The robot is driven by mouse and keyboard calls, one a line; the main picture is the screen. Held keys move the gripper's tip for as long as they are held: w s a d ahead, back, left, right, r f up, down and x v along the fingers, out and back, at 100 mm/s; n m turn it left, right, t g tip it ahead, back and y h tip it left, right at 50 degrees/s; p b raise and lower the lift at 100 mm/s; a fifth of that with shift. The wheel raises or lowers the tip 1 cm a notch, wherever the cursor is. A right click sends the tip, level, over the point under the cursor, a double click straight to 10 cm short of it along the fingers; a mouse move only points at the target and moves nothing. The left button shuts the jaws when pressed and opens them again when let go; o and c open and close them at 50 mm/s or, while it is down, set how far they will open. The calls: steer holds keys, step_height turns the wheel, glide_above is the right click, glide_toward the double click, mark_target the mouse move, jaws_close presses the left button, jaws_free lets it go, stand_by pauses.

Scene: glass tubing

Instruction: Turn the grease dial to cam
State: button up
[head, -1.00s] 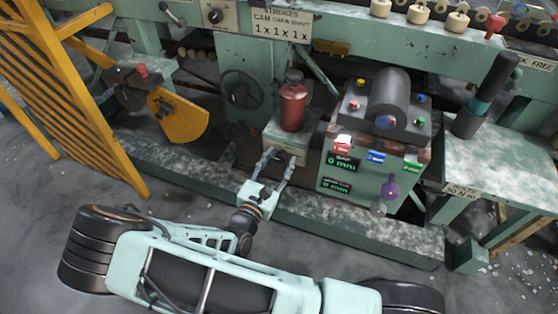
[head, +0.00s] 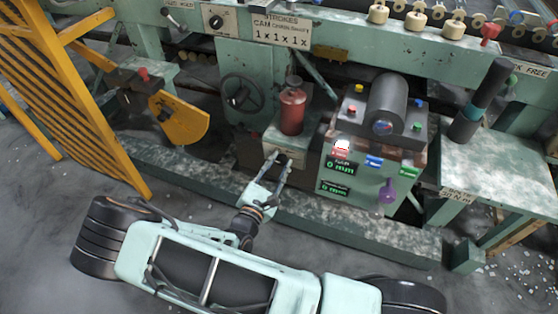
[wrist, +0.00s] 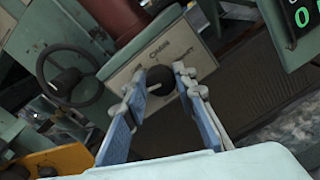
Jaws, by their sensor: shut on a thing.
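The grease dial, a dark round knob (wrist: 158,82), is on a pale lettered plate (wrist: 205,62) on the front of the box under the red canister (head: 292,110). The plate's lettering is too blurred to read surely, and where the knob points cannot be made out. My gripper (wrist: 168,78) is shut on the knob, with a finger at either side of it. In the head view my gripper (head: 280,157) reaches up to the box front, and its fingers partly cover the plate.
A green control box (head: 355,190) with coloured buttons and "0 mm" displays stands just right of my gripper. A handwheel (head: 241,93) is up left, beside a yellow guard (head: 180,120). Another black dial (head: 216,21) is high on the beam. A green rail (head: 330,220) runs along the floor.

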steer(key=m+p, duration=0.2)
steer(key=m, duration=0.2)
steer(key=shift+r+m, duration=0.1)
steer(key=shift+m, duration=0.2)
steer(key=shift+d+m+p, duration=0.1)
steer(key=shift+m+p, duration=0.75)
steer(key=shift+m, duration=1.05)
steer(key=o, duration=1.2)
steer(key=shift+c, duration=0.2)
steer(key=v, duration=0.7)
steer(key=shift+s, duration=0.35)
